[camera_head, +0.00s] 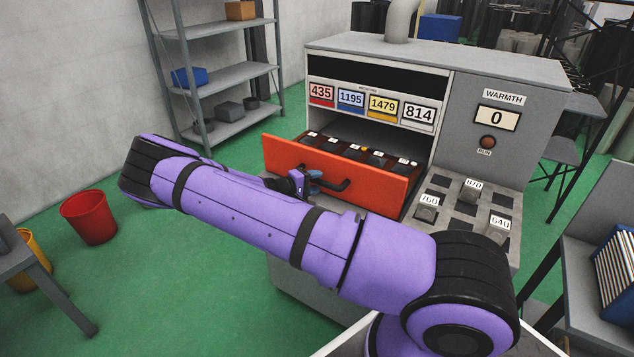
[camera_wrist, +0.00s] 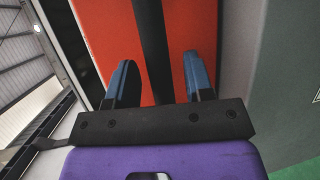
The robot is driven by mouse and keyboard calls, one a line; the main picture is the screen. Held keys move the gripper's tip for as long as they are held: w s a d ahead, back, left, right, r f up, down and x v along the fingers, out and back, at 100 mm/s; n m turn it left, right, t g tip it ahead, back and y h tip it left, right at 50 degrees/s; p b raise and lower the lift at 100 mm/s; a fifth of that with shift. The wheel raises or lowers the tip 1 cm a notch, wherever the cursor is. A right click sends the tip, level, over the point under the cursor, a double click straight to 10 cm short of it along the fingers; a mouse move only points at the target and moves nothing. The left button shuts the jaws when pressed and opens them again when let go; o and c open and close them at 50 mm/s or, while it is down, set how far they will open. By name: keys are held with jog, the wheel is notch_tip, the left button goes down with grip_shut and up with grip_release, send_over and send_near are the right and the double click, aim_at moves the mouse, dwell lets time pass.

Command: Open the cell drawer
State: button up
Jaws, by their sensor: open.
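The cell drawer (camera_head: 335,172) is an orange-red drawer standing pulled out from the grey machine (camera_head: 505,80), with several dark cells with small labels showing inside it. Its black bar handle (camera_head: 341,187) runs across the front. My gripper (camera_head: 312,183) is at the drawer front by the handle, partly hidden behind my purple arm in the head view. In the wrist view, the orange front (camera_wrist: 105,35) fills the middle, and the black handle (camera_wrist: 155,50) lies between my two blue fingertips (camera_wrist: 160,78). The fingers are open, with a gap on each side of the handle.
Several labelled blocks (camera_head: 428,207) stand on the checkered ledge right of the drawer. A red bucket (camera_head: 88,218) and a yellow bucket (camera_head: 30,258) are on the floor at left. A shelf unit (camera_head: 222,75) stands behind.

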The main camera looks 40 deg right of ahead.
jog(key=a+r, duration=0.1)
jog(key=a, duration=0.8)
jog(key=shift+a+r, duration=0.3)
jog(key=shift+r, duration=0.05)
jog(key=shift+r, duration=0.1)
jog(key=s+a+r+m+y, duration=0.1)
jog(key=s+a+r+y, duration=0.1)
jog(key=s+r+y, duration=0.9)
jog(key=s+a+r+m+y, duration=0.2)
jog(key=s+r, duration=0.4)
jog(key=r, duration=1.1)
jog(key=s+a+r+n+t+y, duration=0.1)
jog(key=s+a+r+t, duration=0.1)
jog(key=s+r, duration=0.4)
jog(key=s+a+r+n+t+y, duration=0.1)
jog(key=s+a+r+t, duration=0.2)
jog(key=s, duration=1.1)
notch_tip(320, 180, up, 3)
jog(key=shift+s+y, duration=0.2)
jog(key=shift+y, duration=0.2)
jog(key=shift+a, duration=0.1)
